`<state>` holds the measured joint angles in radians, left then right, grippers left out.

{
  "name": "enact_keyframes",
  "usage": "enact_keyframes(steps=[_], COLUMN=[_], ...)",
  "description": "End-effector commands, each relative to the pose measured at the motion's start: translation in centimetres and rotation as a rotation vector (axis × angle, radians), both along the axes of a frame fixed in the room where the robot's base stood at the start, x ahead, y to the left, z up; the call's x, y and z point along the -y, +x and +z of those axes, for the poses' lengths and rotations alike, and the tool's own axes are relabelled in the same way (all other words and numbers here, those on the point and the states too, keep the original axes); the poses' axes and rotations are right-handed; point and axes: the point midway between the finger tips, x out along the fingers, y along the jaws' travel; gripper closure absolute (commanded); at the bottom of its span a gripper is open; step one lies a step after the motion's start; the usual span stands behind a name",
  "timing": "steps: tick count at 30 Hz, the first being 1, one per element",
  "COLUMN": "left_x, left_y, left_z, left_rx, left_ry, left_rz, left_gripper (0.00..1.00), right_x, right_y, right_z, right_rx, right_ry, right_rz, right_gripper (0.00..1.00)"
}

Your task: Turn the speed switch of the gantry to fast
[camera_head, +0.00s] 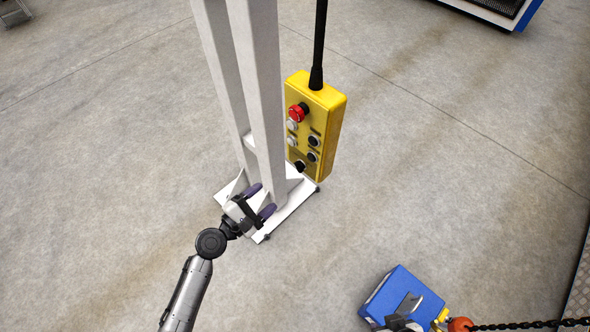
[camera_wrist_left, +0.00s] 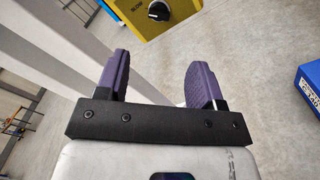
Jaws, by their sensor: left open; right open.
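The yellow pendant control box (camera_head: 325,135) hangs from a black cable in the head view. It carries a red knob at the top, several white and black buttons, and a black rotary switch (camera_head: 299,165) at its lower end. The left wrist view shows this switch (camera_wrist_left: 159,11) close up at the top edge, with a "SLOW" label to its left; the rest of the box is cut off. My left gripper (camera_head: 261,201) is open and empty, below the switch and apart from it. Its purple fingers (camera_wrist_left: 160,80) point towards the box.
A white two-legged post (camera_head: 263,90) on a base plate (camera_head: 285,220) stands just left of the box, close to my left gripper. A blue block (camera_head: 385,298) with a chain and an orange ball (camera_head: 460,324) is at the lower right. Open concrete floor lies around.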

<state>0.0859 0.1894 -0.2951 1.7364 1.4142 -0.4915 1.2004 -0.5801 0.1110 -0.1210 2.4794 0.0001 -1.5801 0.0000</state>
Motion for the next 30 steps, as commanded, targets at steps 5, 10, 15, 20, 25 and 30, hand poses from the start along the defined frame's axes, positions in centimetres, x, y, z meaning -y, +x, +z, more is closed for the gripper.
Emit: enact_keyframes(steps=[5, 10, 15, 20, 25, 30], left_x=[2.3, 4.6, 6.5, 7.8, 8.6, 8.8], left_y=[2.3, 4.6, 6.5, 7.8, 8.6, 8.9], left_z=[0.1, 0.1, 0.0, 0.0, 0.0, 0.1], left_rx=[0.003, 0.003, 0.004, 0.002, 0.002, 0.004], left_ry=[-0.001, 0.001, 0.002, 0.002, 0.003, 0.004], left_rz=[-0.001, -0.003, -0.001, -0.003, -0.002, -0.001], left_gripper=[0.38, 0.38, 0.38, 0.38, 0.38, 0.38], right_x=[0.1, 0.3, 0.5, 0.5, 0.4, 0.3], right_y=[0.0, 0.0, 0.0, 0.0, 0.0, 0.0], right_z=[-0.1, -0.4, -0.7, -1.0, -1.1, -1.1], right_rx=[0.000, 0.000, 0.000, 0.000, 0.001, 0.000], right_ry=[-0.002, -0.009, -0.016, -0.016, -0.013, -0.009], right_rz=[0.000, 0.005, 0.009, 0.009, 0.006, 0.004], right_gripper=[0.55, 0.55, 0.55, 0.55, 0.55, 0.55])
